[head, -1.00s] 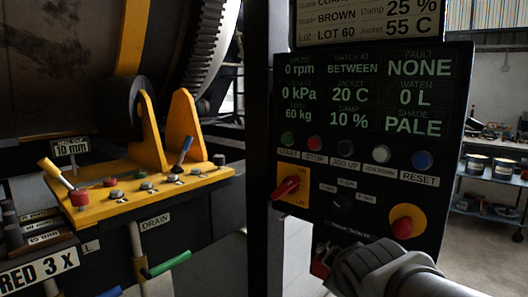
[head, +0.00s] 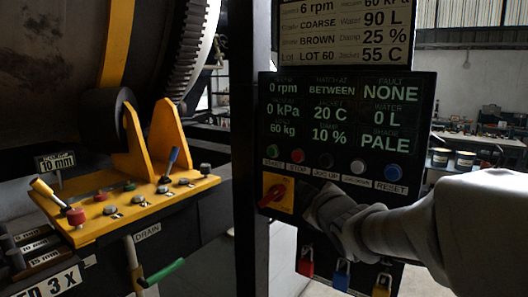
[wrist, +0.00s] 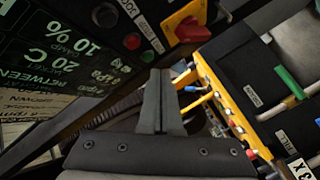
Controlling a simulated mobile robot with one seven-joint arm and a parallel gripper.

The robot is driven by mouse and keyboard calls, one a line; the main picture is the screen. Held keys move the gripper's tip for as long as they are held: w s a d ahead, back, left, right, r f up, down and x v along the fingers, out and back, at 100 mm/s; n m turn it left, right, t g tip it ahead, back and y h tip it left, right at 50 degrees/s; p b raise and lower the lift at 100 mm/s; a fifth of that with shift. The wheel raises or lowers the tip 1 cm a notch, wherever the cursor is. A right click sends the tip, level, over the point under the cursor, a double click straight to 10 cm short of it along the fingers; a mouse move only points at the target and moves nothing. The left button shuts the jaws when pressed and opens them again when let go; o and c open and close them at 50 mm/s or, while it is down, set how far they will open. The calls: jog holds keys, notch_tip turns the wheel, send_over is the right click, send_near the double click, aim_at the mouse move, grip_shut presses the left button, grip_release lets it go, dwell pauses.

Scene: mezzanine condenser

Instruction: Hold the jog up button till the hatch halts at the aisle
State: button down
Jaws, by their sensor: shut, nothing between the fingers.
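The jog up button (head: 326,160) is a dark round button, third in the row on the black control panel (head: 420,150). The label under it reads JOG UP. In the wrist view the jog up button (wrist: 105,15) shows at the upper left, apart from my fingers. The panel's hatch readout (head: 331,91) says BETWEEN. My gripper (head: 312,190) is in front of the panel's lower part, below the jog up button. In the wrist view my gripper (wrist: 158,75) has its fingers together and empty. The hatch itself cannot be made out.
A red rotary switch (head: 273,194) on a yellow plate is just left of my gripper. Red stop (head: 297,156), white jog down (head: 358,167) and green start (head: 272,150) buttons flank jog up. A yellow lever bench (head: 90,231) stands left. Padlocks (head: 306,262) hang below the panel.

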aim_at(320, 163)
jog(key=shift+w+d+r+m+t, duration=0.15)
jog(key=shift+d+r, duration=0.1)
jog(key=shift+r, duration=0.3)
jog(key=shift+w+d+r+m+t, duration=0.15)
jog(key=shift+d+r, duration=0.05)
jog(key=shift+r, duration=0.35)
jog(key=shift+p, duration=0.3)
jog(key=shift+w+d+p, duration=0.5)
jog(key=shift+w+d, duration=0.4)
jog(key=shift+w, duration=0.25)
jog(key=shift+w+d+p, duration=0.55)
jog(key=shift+w+d, duration=0.3)
jog(key=shift+w, duration=0.35)
jog(key=shift+w+d+p, duration=0.5)
jog(key=shift+w+d, duration=0.4)
jog(key=shift+w, duration=0.25)
jog(key=shift+w+d, duration=0.25)
jog(key=shift+w, duration=0.1)
jog(key=shift+w+d, duration=0.3)
jog(key=shift+w, duration=0.05)
dwell(1.7)
